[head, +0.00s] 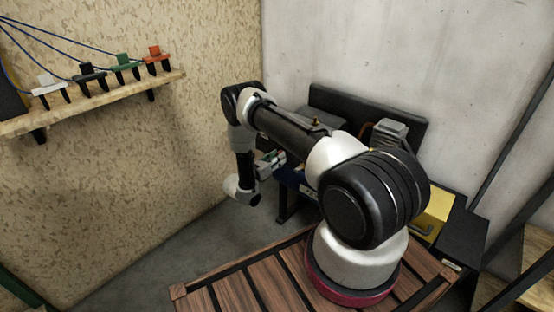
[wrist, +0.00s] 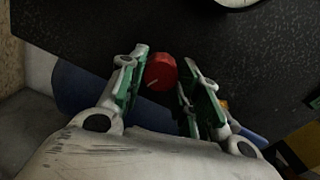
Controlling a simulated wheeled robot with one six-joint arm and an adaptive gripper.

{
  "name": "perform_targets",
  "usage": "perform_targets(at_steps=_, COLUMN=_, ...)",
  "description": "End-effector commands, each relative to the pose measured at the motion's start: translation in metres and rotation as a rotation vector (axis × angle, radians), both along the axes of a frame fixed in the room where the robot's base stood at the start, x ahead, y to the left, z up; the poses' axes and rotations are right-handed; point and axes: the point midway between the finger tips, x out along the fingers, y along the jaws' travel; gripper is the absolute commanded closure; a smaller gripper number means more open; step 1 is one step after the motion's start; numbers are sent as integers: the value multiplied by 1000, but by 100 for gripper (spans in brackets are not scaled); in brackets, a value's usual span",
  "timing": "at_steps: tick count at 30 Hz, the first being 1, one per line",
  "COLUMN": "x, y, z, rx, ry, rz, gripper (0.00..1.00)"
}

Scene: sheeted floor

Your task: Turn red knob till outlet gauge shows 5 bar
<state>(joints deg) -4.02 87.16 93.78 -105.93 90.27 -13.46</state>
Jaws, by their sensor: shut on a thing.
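The red knob (wrist: 161,70) shows in the wrist view, with a pale pointer line on its face, in front of a black speckled panel (wrist: 235,50). My gripper (wrist: 161,80) has its green-lined fingers on either side of the knob and is shut on it. A white round rim (wrist: 238,3), perhaps of a gauge, is cut off at the top edge of the wrist view, so no dial reading can be seen. In the head view my gripper (head: 270,160) is small at the bench, and the knob is hidden there.
A shelf (head: 100,101) on the left wall bears several coloured clamp-like parts with blue cables. Behind my arm stand a grey finned unit (head: 388,131) and a yellow panel (head: 432,212). A blue part (wrist: 80,88) lies below the black panel. Open floor (head: 190,245) shows at the left.

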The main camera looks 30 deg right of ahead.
Motion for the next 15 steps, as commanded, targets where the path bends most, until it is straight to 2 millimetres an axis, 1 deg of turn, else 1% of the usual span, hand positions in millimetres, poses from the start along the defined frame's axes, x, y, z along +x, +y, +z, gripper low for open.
perform_targets(at_steps=2, x=0, y=0, z=0, rx=10, ry=-27, rz=0, gripper=91)
perform_targets(at_steps=9, x=0, y=0, z=0, rx=89, ry=-245, rz=1, gripper=91)
perform_targets(at_steps=12, x=1, y=1, z=0, rx=105, ry=-289, rz=1, gripper=91)
perform_targets(at_steps=15, x=1, y=1, z=0, rx=108, ry=-296, rz=1, gripper=91)
